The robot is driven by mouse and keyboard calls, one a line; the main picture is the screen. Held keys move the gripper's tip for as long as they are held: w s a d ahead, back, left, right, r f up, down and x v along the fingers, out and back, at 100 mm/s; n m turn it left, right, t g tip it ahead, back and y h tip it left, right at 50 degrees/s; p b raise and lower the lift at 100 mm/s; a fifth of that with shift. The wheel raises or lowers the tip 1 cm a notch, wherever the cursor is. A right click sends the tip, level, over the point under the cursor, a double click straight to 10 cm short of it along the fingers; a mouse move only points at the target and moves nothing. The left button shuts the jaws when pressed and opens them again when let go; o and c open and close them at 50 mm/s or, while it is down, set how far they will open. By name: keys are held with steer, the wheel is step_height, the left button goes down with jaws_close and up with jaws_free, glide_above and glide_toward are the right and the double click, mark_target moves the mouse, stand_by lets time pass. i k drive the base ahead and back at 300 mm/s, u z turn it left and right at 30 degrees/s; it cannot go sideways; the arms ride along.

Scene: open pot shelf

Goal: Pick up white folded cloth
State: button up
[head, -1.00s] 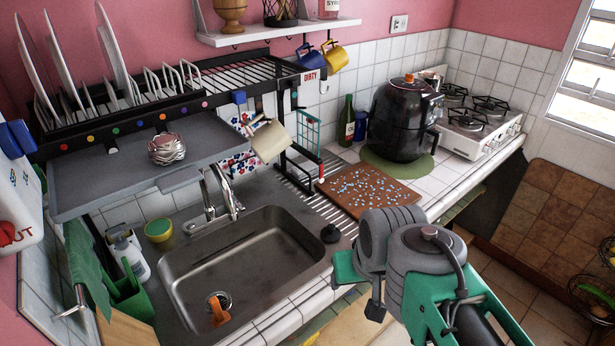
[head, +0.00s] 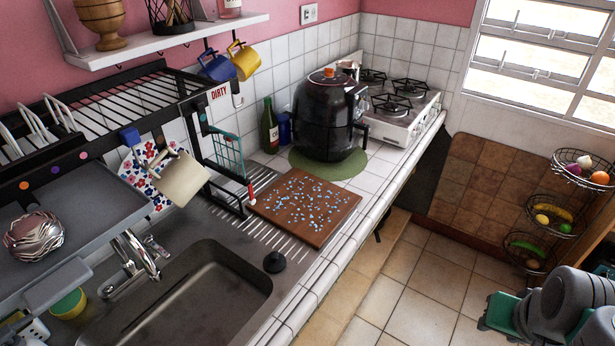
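I cannot make out a white folded cloth in the head view. A cloth with red and blue flowers on white (head: 138,176) hangs below the rack, partly behind a hanging cream mug (head: 181,180). It does not look like a plain folded cloth. Grey and green parts of my arm show at the lower right corner, over the floor and apart from the counter. The fingertips of my gripper are not visible, so its opening and contents are hidden.
The sink (head: 190,300) and a wooden board with blue bits (head: 305,207) lie along the counter. A black air fryer (head: 328,117) and a white stove (head: 402,115) stand behind. Wire fruit baskets (head: 560,212) are at right. The tiled floor (head: 400,285) between is clear.

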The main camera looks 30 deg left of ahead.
mark_target(236, 188)
steer(key=z, duration=0.2)
steer(key=i, duration=1.7)
steer(key=u, duration=3)
steer(key=i, duration=0.5)
steer(key=z, duration=0.05)
